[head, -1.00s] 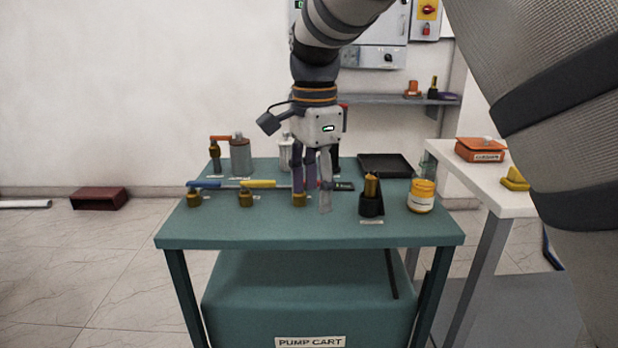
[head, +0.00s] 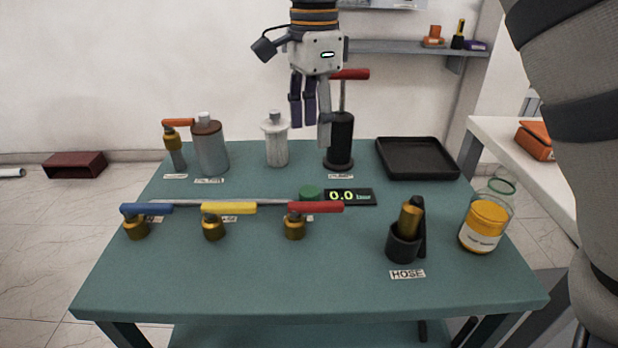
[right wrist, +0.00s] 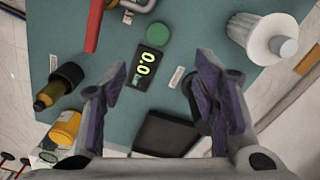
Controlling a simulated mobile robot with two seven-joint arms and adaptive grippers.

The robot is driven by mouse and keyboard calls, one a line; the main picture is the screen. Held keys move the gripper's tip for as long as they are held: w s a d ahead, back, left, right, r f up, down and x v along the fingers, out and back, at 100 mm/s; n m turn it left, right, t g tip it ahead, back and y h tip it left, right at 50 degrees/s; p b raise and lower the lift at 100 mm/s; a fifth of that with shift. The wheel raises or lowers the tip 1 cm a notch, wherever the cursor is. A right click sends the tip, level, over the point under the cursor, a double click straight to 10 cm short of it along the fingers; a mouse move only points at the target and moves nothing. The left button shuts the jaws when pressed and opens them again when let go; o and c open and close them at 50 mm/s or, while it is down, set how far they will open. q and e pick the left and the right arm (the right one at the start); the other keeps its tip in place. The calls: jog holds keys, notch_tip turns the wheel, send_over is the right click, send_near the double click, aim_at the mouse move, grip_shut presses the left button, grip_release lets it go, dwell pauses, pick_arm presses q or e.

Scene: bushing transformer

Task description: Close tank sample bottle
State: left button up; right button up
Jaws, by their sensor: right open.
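The sample bottle (head: 484,222) stands at the right edge of the green cart top. It is clear with orange-yellow contents, a pale label and an uncovered greenish rim; it also shows in the right wrist view (right wrist: 64,128). A round green cap (head: 311,193) lies on the cart beside the digital display, behind the red-handled valve; it also shows in the right wrist view (right wrist: 158,34). My right gripper (head: 311,130) is open and empty, above the back of the cart, apart from cap and bottle. In the right wrist view its fingers (right wrist: 162,78) spread either side of the display. My left gripper is out of view.
A hose holder (head: 404,245) stands left of the bottle. Blue, yellow and red valve handles (head: 315,207) line the middle. A black hand pump (head: 339,145), white canister (head: 276,140), grey can (head: 210,147) and black tray (head: 417,157) stand behind. The front cart top is clear.

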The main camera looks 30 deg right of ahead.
send_over(309, 191)
jog(key=f, duration=0.6)
jog(key=shift+d+f, duration=0.35)
jog(key=shift+f, duration=0.05)
jog(key=f, duration=0.5)
jog(key=shift+a+f, duration=0.15)
jog(key=shift+a, duration=0.15)
jog(key=shift+w, duration=0.1)
jog(key=c, duration=0.8)
jog(key=shift+c, duration=0.2)
